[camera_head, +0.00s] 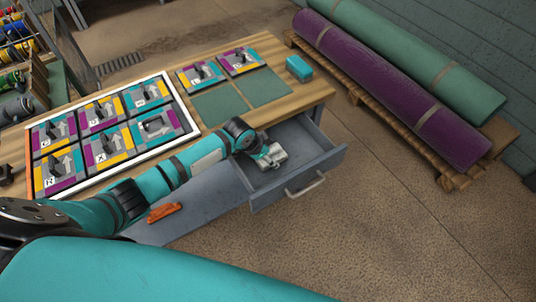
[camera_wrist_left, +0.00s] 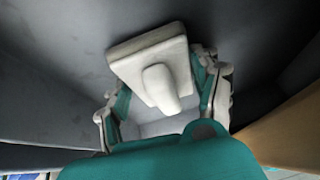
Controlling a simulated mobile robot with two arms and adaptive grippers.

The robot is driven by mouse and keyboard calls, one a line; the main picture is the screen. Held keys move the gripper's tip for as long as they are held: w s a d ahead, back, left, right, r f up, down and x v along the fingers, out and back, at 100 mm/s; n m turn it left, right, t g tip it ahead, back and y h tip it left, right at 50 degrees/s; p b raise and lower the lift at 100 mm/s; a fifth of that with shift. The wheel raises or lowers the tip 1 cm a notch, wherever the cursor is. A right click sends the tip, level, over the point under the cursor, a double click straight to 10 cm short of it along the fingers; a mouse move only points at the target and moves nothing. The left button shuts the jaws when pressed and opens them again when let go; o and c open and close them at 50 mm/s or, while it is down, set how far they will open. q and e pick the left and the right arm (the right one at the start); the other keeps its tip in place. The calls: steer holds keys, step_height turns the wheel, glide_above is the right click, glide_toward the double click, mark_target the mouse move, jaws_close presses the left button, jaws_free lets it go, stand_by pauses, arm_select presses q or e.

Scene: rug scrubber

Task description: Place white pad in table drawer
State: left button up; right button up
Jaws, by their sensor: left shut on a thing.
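My left gripper (camera_head: 272,157) reaches over the table's edge into the open grey drawer (camera_head: 300,188). In the left wrist view my left gripper (camera_wrist_left: 165,95) is shut on the white pad (camera_wrist_left: 148,52), a pale block with a rounded knob between the fingers. The pad sits inside the drawer space, with grey drawer surfaces around it. Whether it touches the drawer floor I cannot tell. In the head view the pad is small and hard to separate from the gripper. My right gripper is not in view.
The wooden table (camera_head: 310,92) holds a framed board with several patterned tiles, two green squares (camera_head: 265,87) and a teal block (camera_head: 299,68). An orange-brown object (camera_head: 164,212) lies on a lower grey surface. Rolled rugs (camera_head: 390,80) lie on a pallet at right. Floor right of the drawer is clear.

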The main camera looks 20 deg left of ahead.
arm_select(q)
steer(key=shift+s+f, duration=0.4)
steer(key=shift+f, duration=0.15)
steer(key=o, duration=1.1)
steer(key=shift+f, duration=0.25)
steer(key=shift+w+r, duration=0.1)
steer(key=shift+r, duration=0.35)
steer(key=v, duration=0.4)
steer(key=p+v, duration=0.1)
steer(key=v, duration=0.7)
steer(key=shift+w+r, duration=0.25)
steer(key=shift+r, duration=0.25)
